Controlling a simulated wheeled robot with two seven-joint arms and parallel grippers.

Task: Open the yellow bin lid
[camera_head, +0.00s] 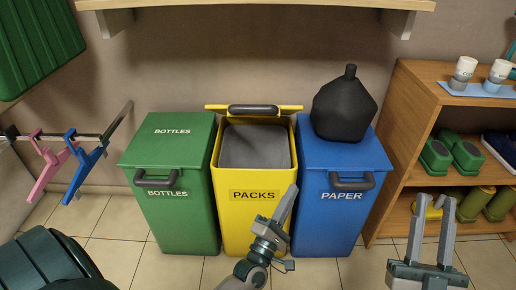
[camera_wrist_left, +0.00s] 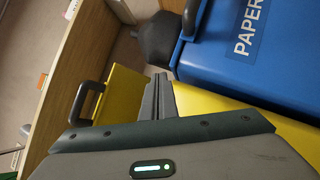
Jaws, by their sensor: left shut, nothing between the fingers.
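The yellow bin (camera_head: 250,208) labelled PACKS stands between a green and a blue bin. Its lid (camera_head: 213,107) is raised at the back, seen nearly edge-on with its dark handle (camera_head: 253,110). The grey inside of the bin is exposed. In the left wrist view the yellow lid (camera_wrist_left: 125,88) and its handle (camera_wrist_left: 86,101) show at the left. My left gripper (camera_head: 291,188) is shut and empty in front of the yellow bin's right side, apart from the lid. My right gripper (camera_head: 432,222) is open and empty at the lower right, away from the bins.
The green BOTTLES bin (camera_head: 172,210) is closed. The blue PAPER bin (camera_head: 326,218) is closed with a black bag (camera_head: 343,108) on top. A wooden shelf (camera_head: 398,140) with cups and shoes stands right. A wall shelf (camera_head: 255,5) hangs above; pegs hang from a rail at left.

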